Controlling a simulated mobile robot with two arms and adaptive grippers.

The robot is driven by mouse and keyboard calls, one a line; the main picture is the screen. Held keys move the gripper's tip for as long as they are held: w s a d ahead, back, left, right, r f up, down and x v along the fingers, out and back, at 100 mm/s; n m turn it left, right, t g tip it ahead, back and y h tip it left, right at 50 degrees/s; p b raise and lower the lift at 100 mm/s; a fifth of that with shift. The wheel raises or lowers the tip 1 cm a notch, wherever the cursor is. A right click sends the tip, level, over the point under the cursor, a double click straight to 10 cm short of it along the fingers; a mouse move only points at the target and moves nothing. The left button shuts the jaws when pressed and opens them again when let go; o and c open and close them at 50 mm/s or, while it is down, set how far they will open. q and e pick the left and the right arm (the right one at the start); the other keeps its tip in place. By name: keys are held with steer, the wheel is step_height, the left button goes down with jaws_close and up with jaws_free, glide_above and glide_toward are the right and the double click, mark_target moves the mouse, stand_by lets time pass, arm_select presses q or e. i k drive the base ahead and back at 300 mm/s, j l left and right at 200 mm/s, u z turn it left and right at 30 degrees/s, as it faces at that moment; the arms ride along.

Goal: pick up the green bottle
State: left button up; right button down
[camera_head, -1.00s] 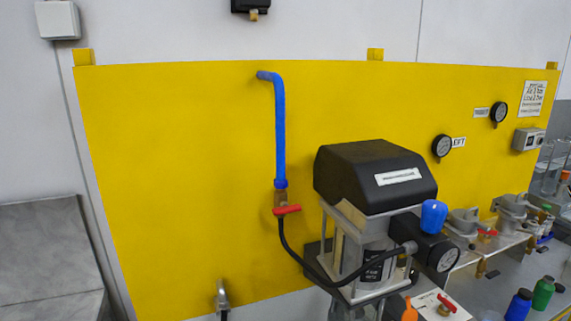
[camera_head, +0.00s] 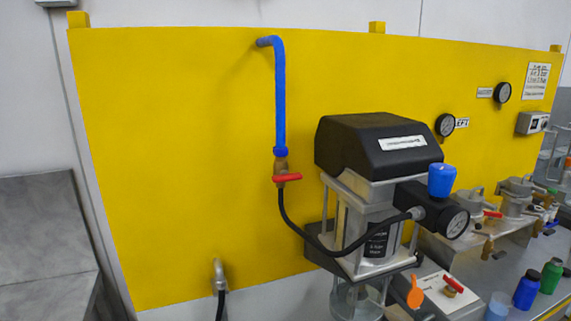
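The green bottle (camera_head: 551,276) stands upright at the lower right of the head view, with a dark cap. A blue bottle (camera_head: 525,290) stands close beside it on the left, also dark-capped. Both are on a grey bench (camera_head: 508,268) in front of the machinery. Neither of my grippers shows in the head view.
A black-topped agitator unit (camera_head: 375,150) with a gauge and blue knob stands left of the bottles. A translucent cup (camera_head: 499,306) is beside the blue bottle. An orange item (camera_head: 415,294) and a red-handled valve (camera_head: 454,285) are nearby. A yellow panel (camera_head: 180,150) stands behind.

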mark_target(552, 271)
steer(key=z, duration=1.65)
